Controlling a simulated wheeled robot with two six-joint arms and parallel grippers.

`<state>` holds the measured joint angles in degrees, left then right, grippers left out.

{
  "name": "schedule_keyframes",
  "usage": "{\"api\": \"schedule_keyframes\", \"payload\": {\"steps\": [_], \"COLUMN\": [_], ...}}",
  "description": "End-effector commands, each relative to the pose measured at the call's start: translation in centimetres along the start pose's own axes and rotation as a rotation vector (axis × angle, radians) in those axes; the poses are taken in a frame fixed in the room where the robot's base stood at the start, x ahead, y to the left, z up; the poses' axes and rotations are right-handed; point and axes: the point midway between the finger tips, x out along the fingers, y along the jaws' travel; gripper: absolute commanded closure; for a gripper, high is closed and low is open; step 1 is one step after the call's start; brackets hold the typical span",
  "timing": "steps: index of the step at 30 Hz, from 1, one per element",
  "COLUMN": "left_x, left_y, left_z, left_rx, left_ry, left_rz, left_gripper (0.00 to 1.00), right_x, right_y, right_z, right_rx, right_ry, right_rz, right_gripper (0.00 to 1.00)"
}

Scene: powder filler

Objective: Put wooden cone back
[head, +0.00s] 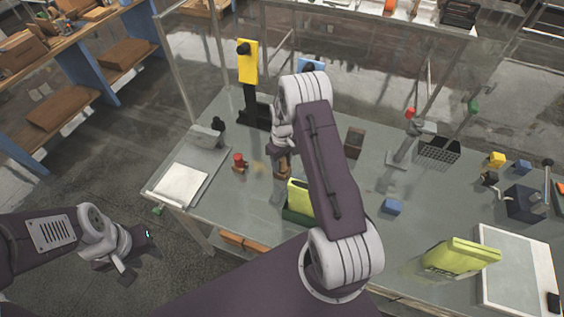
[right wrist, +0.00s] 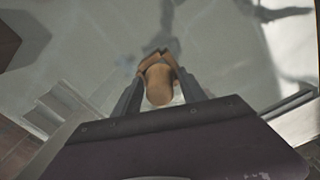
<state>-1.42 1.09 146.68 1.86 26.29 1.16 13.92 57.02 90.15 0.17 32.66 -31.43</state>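The wooden cone (right wrist: 160,85) is a tan, rounded piece between the two fingers of my right gripper (right wrist: 160,90) in the right wrist view. The fingers appear closed against its sides. A brown wooden piece shows just behind its far end; I cannot tell whether they touch. In the head view my right gripper (head: 281,150) is low over the table, with a brown wooden piece (head: 282,169) under it, partly hidden by my arm. My left gripper (head: 122,265) hangs off the table at the lower left, and its finger opening is unclear.
A small wooden stand with a red top (head: 239,163) is left of my right gripper. A yellow panel on a black stand (head: 248,70) rises behind. A scale with a white plate (head: 180,185) is at the left edge. A yellow-green box (head: 300,198) stands in front.

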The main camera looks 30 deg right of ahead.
Motion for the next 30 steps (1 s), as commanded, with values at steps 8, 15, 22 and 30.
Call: {"api": "schedule_keyframes", "payload": {"steps": [8, 15, 22, 30], "left_x": [-0.1, 0.6, 2.0, 2.6], "left_y": [0.0, 0.0, 0.0, -0.1], "left_z": [0.0, 0.1, 0.2, 0.3], "left_rx": [0.000, 0.000, 0.000, 0.000], "left_ry": [0.000, 0.000, 0.000, 0.000], "left_rz": [0.000, 0.000, 0.000, 0.000], "left_gripper": [0.64, 0.64, 0.64, 0.64], "right_x": [-0.1, -2.3, -7.6, -11.7], "right_y": [0.0, 0.1, 0.1, 0.0], "right_z": [0.0, -0.1, -0.1, 0.0], "right_rx": [0.000, 0.000, 0.000, 0.000], "right_ry": [0.000, 0.004, 0.005, 0.002], "right_rz": [0.000, 0.002, 0.003, 0.001], "right_gripper": [0.49, 0.49, 0.49, 0.49]}}
